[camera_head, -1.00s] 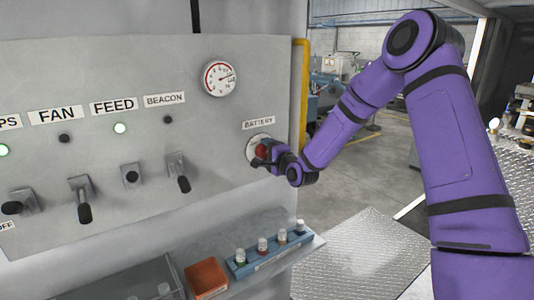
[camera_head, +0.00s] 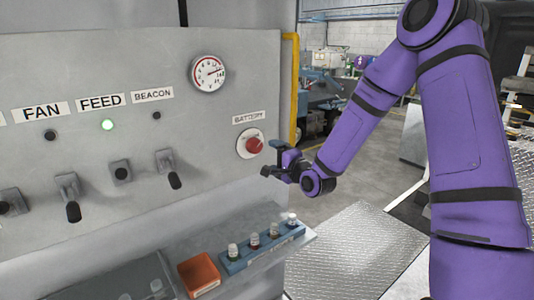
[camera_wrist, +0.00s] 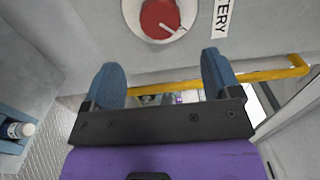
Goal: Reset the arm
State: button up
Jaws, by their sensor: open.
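My gripper (camera_head: 275,168) is open and empty. In the head view it hangs just below and to the right of the red battery knob (camera_head: 254,146), apart from it. In the wrist view my gripper (camera_wrist: 167,85) shows its two blue fingers spread wide with nothing between them. The red knob (camera_wrist: 158,17) sits beyond the fingertips at the top of that view, on a round white plate, with part of the BATTERY label (camera_wrist: 221,18) beside it.
A yellow pipe (camera_head: 290,85) runs along the panel's right edge.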

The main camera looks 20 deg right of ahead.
jog(key=shift+s+d, duration=0.15)
jog(key=shift+s, duration=0.45)
jog(key=s+d+r+n+g+h, duration=0.2)
jog(key=s+r+n+g+h, duration=0.45)
jog(key=s+r+n, duration=0.5)
jog(key=s+r+n+g, duration=0.1)
jog(key=s+r+g, duration=0.1)
jog(key=s, duration=1.1)
jog(key=s+d+r+n+g, duration=0.1)
jog(key=s+r+n+g, duration=0.1)
jog(key=s, duration=1.2)
jog(key=shift+r+g+y, duration=0.45)
jog(key=shift+r+g, duration=0.15)
jog(key=shift+g, duration=0.15)
